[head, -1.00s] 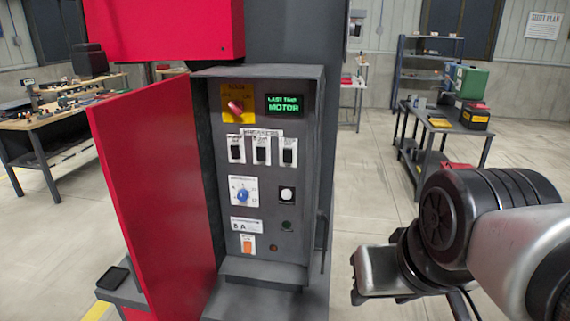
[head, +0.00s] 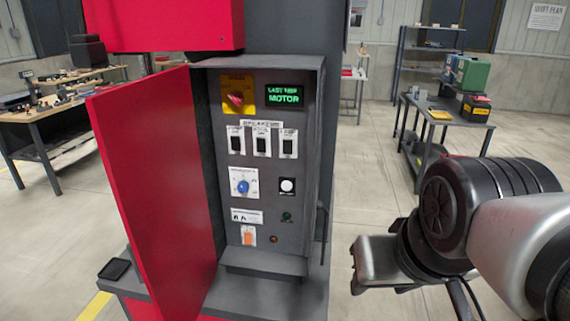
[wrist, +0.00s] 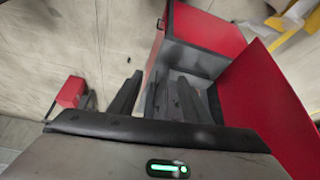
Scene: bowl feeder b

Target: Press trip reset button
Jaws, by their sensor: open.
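An open grey control cabinet (head: 312,130) faces me. A white round button (head: 287,186) on a dark plate sits mid-right on its panel, with a label too small to read; I cannot tell for certain that it is the trip reset. A green-lettered display (head: 285,97) above reads "LAST TRIP MOTOR". My gripper (wrist: 155,95) is open in the wrist view, with nothing seen between its fingers. In the head view my wrist is right of the cabinet, apart from the panel.
The panel also carries a red knob on yellow (head: 236,98), black breaker switches (head: 262,145), a blue knob (head: 242,187) and an orange switch (head: 248,235). The red door (head: 158,190) stands open at left. A handle (head: 321,235) is on the cabinet's right side. A workbench (head: 450,118) stands behind.

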